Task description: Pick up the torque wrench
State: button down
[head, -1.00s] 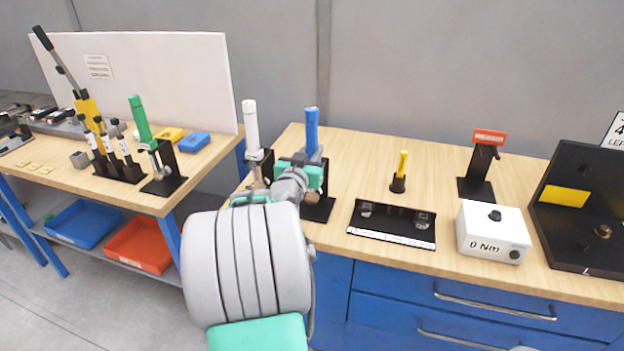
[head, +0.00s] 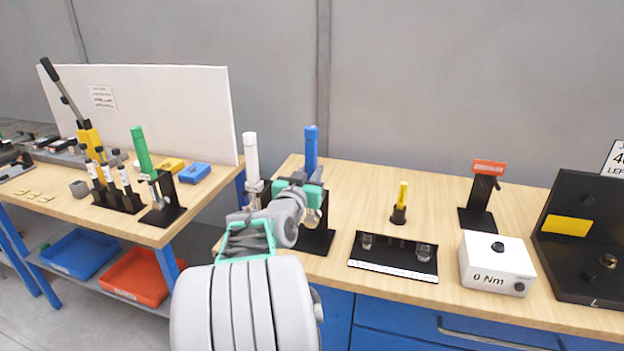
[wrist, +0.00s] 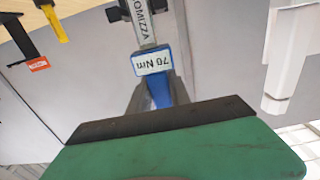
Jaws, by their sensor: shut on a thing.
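The torque wrench with a blue handle (head: 311,150) stands upright over the front bench, at its black stand (head: 318,240). In the wrist view, the wrench shows a blue part (wrist: 179,92), a "70 Nm" label and a grey shaft with lettering. The wrench's lower end is largely hidden by my gripper and arm in the head view.
A white-handled wrench (head: 251,158) stands close on the left. A green-handled wrench (head: 142,150) stands on the left bench. To the right are a yellow-handled tool (head: 402,195), a black tray (head: 393,272) and a white "0 Nm" box (head: 495,265).

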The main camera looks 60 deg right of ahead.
jog(key=s+a+b, duration=0.2)
jog(key=a+b, duration=0.2)
jog(key=a, duration=1.3)
jog(key=shift+s+a, duration=0.2)
jog(key=shift+s, duration=0.2)
jog(key=c, duration=1.8)
grip_release()
grip_shut()
